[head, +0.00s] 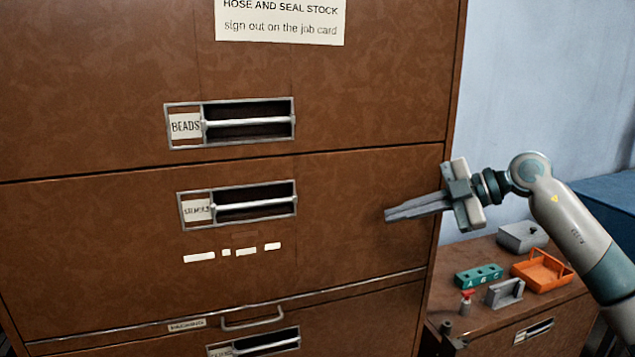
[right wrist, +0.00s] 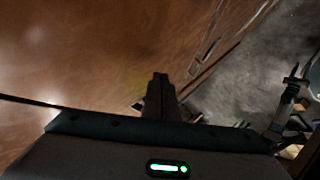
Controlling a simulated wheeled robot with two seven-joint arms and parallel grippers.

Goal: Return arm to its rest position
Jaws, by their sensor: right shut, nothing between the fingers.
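My right gripper (head: 390,214) is in front of the right part of a brown drawer cabinet (head: 360,190), its fingers pointing left. The fingers are shut together with nothing between them. In the right wrist view the closed fingers (right wrist: 160,80) point toward the brown cabinet face. I cannot tell whether the fingertips touch the cabinet. My right arm (head: 575,235) comes in from the right edge, above a low cabinet. My left gripper is not in view.
The drawers have framed pull handles, one labelled BEADS (head: 185,126). On the low cabinet (head: 455,325) at the right stand a green block (head: 478,276), an orange tray (head: 543,270), a grey holder (head: 504,292), a grey box (head: 522,236) and a small red-topped item (head: 466,300). A blue surface (head: 610,195) lies behind.

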